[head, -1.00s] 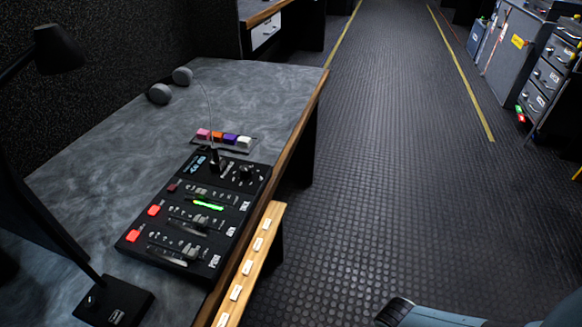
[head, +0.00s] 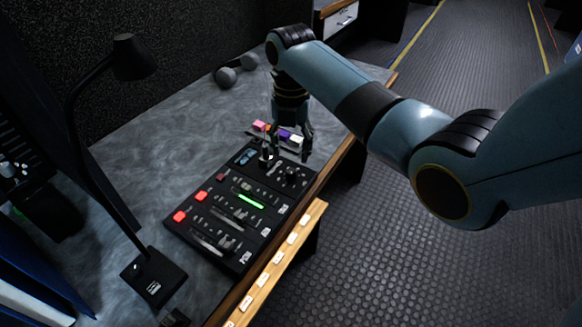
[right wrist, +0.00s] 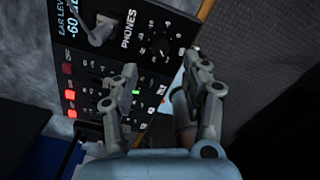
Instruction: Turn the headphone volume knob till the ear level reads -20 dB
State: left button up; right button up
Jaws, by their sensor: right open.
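The black sound console (head: 206,240) lies on the grey desk, with a small blue display (head: 246,157) near its far end. In the right wrist view, the ear level display (right wrist: 73,27) reads -60 dB. The dark headphone volume knob (right wrist: 161,46) sits beside the PHONES label, with scale marks around it; its exact pointer position is hard to tell. My right gripper (head: 288,152) is above the console's far end, and its fingers are apart and empty. In the right wrist view, the gripper (right wrist: 161,70) spans below the knob, not touching it. My left gripper is out of view.
A grey stalk base (right wrist: 99,31) stands close to the PHONES knob. Coloured buttons (head: 259,126) sit just beyond the console. A black desk lamp (head: 133,57) stands at left. A wooden ledge (head: 290,250) runs along the desk's front. The floor at right is open.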

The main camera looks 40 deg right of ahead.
aim_at(291, 171)
notch_tip(291, 171, down, 7)
jog(key=shift+r+b, duration=0.1)
jog(key=shift+b, duration=0.45)
jog(key=shift+c, duration=0.2)
grip_shut()
